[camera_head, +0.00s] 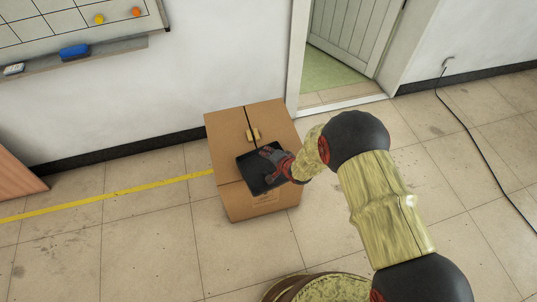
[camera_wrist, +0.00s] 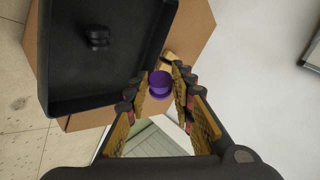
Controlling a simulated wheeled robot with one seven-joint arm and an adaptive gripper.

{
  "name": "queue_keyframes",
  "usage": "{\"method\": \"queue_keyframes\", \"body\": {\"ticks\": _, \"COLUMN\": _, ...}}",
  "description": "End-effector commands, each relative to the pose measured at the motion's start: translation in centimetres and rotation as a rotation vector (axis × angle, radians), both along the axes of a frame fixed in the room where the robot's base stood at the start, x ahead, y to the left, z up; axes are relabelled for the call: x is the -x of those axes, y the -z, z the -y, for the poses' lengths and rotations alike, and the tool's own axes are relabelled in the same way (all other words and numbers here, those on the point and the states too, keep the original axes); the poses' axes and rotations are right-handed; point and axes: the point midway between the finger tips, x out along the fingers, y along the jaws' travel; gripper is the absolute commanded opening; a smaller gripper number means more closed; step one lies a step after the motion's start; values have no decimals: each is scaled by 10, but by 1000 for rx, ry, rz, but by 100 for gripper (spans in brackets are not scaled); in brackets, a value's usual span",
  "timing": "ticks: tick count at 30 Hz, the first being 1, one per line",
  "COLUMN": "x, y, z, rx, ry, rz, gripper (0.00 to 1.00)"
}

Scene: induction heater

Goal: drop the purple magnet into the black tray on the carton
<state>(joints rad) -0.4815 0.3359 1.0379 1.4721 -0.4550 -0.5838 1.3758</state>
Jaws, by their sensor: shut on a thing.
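The purple magnet (camera_wrist: 160,84) sits between the fingertips of my gripper (camera_wrist: 161,80) in the wrist view, and the gripper is shut on it. The black tray (camera_wrist: 112,105) fills the upper left of the wrist view. The magnet shows just right of the tray's rim there. In the head view my gripper (camera_head: 272,158) is over the right part of the black tray (camera_head: 247,167). The tray lies on the brown carton (camera_head: 225,128). The magnet cannot be made out in the head view.
A small black knob-like piece (camera_wrist: 97,38) lies in the tray. A whiteboard (camera_head: 60,30) with magnets hangs on the wall. An open doorway (camera_head: 345,70) is behind. Floor around the carton is clear.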

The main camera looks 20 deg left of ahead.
Motion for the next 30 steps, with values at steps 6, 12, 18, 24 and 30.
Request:
{"method": "queue_keyframes", "body": {"ticks": 6, "x": 0, "y": 23, "z": 0, "rx": -1, "ry": 0, "rz": 1, "gripper": 11}}
{"method": "queue_keyframes", "body": {"ticks": 12, "x": -1, "y": 23, "z": 0, "rx": -1, "ry": 0, "rz": 1, "gripper": 11}}
{"method": "queue_keyframes", "body": {"ticks": 18, "x": -1, "y": 23, "z": 0, "rx": -1, "ry": 0, "rz": 1, "gripper": 29}}
{"method": "queue_keyframes", "body": {"ticks": 24, "x": 0, "y": 23, "z": 0, "rx": -1, "ry": 0, "rz": 1, "gripper": 40}}
{"method": "queue_keyframes", "body": {"ticks": 30, "x": 0, "y": 23, "z": 0, "rx": 0, "ry": 1, "rz": 1, "gripper": 45}}
